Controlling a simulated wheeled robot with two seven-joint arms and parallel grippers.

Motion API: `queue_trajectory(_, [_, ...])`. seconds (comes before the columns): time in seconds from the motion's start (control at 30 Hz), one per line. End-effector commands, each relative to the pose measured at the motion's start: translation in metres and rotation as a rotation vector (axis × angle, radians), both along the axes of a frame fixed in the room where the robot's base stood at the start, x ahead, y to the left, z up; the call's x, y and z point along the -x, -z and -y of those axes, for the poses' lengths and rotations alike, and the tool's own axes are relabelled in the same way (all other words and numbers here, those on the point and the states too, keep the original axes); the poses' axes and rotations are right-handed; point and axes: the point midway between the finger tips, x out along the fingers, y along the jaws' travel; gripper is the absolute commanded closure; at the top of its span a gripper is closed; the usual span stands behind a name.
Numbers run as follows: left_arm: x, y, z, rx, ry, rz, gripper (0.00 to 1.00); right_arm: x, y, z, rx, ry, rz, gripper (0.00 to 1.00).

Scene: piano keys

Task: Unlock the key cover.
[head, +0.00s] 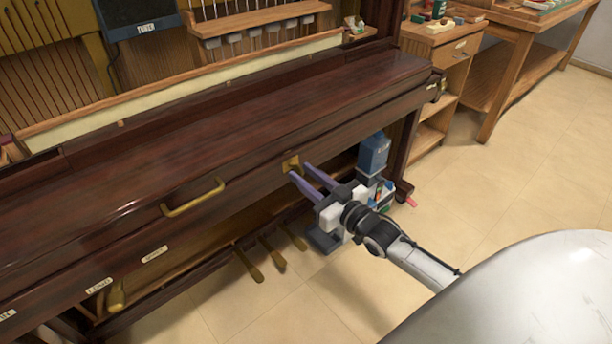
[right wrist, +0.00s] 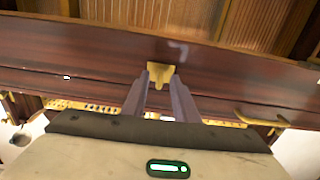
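The closed key cover (head: 200,125) is a long dark reddish-brown wooden lid across the piano front. A small brass lock fitting (head: 291,163) sits on its front face; it also shows in the right wrist view (right wrist: 159,71), with a narrow part pointing down. My right gripper (head: 299,170) is at this fitting, its two purple-grey fingers spread apart. In the right wrist view its fingertips (right wrist: 160,76) lie on either side of the brass piece, with gaps visible. Whether they touch the cover is unclear. My left gripper is not in view.
A brass handle (head: 193,198) is on the cover front, left of the lock. Brass pedals (head: 270,256) are below. A blue bottle (head: 374,153) stands behind my right gripper. A wooden workbench (head: 520,40) is at the back right. The tiled floor at right is clear.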

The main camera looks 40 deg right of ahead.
Motion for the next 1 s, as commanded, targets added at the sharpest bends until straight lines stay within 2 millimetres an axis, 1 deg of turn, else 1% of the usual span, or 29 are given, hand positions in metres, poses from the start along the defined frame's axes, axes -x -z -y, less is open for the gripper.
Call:
queue_trajectory(0.27, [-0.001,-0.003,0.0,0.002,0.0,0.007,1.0,0.0,0.0,0.0,-0.002,0.0,0.0,0.73])
queue_trajectory(0.37, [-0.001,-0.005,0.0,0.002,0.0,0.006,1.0,0.006,0.0,0.0,-0.002,0.0,-0.002,0.73])
queue_trajectory(0.47, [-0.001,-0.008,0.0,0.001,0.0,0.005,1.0,0.02,0.0,0.002,-0.002,0.0,-0.004,0.73])
queue_trajectory(0.7, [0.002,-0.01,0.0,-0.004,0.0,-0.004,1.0,0.067,0.0,0.005,-0.002,0.0,-0.005,0.73])
queue_trajectory(0.8, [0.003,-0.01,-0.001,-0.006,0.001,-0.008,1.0,0.084,0.0,0.007,-0.002,0.0,-0.003,0.73])
queue_trajectory(0.9, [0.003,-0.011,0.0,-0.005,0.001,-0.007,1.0,0.095,0.0,0.007,-0.002,0.0,-0.002,0.73])
queue_trajectory(1.0, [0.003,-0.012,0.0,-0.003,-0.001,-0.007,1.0,0.101,0.0,0.008,-0.002,0.0,-0.001,0.73])
